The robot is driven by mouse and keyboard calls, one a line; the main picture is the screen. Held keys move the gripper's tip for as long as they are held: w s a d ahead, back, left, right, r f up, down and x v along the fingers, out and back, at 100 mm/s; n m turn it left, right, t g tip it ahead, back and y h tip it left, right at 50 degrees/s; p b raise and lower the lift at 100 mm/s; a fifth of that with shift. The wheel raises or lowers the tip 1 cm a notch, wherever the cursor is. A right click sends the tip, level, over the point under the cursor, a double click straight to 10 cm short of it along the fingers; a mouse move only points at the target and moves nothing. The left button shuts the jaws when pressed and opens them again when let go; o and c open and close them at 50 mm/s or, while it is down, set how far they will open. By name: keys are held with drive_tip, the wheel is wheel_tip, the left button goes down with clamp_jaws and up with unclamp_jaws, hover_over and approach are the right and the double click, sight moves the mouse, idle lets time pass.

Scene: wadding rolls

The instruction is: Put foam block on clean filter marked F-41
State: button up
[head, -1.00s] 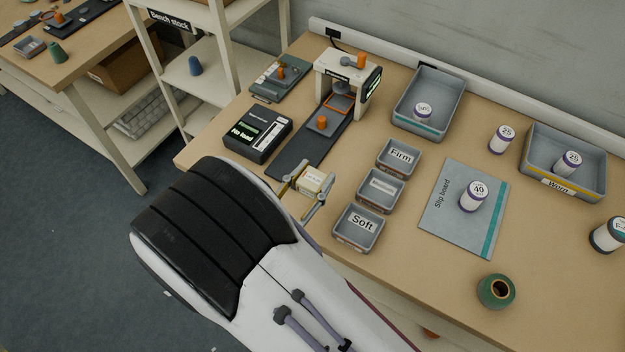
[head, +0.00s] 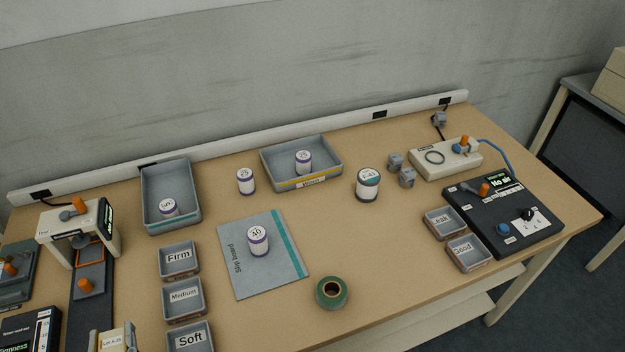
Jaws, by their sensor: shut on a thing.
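A cream foam block (head: 115,342) with a small printed label is at the bottom left edge of the head view. My gripper (head: 113,334) is shut on it, with a finger on each side; the lower part is cut off by the frame. The filter (head: 368,185) is a short upright cylinder with a dark rim and a white label that seems to read F-41. It stands on the bench right of the Worn tray, well to the right of my gripper. Nothing is seen on top of it.
Firm (head: 179,258), Medium (head: 183,299) and Soft (head: 190,338) trays stand right of my gripper. A white roll stands on the slip board (head: 240,282). Bench in front of the filter is clear.

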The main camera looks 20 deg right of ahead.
drive_tip(key=w+d+r+m+g+h, duration=0.3)
drive_tip(key=w+d+m+h, duration=0.55)
drive_tip(key=w+d, duration=1.75)
drive_tip(key=d+r+m+g+h, duration=0.1)
drive_tip(key=d+g+h, duration=0.1)
drive_tip(key=d, duration=1.1)
drive_tip(key=w+d+r+m+g+h, duration=0.1)
drive_tip(key=d+r+m+g+h, duration=0.1)
drive_tip(key=d, duration=1.1)
drive_tip(key=w+d+r+m+g+h, duration=0.1)
drive_tip(key=d+r+g+h, duration=0.1)
drive_tip(key=d, duration=1.1)
drive_tip(key=shift+d+m+g+h, duration=0.15)
drive_tip(key=shift+m+g+h, duration=0.2)
drive_tip(key=shift+g+h, duration=0.35)
drive_tip(key=shift+f, duration=0.1)
hover_over(369, 175)
drive_tip(key=shift+f, duration=3.05)
drive_tip(key=shift+f, duration=1.85)
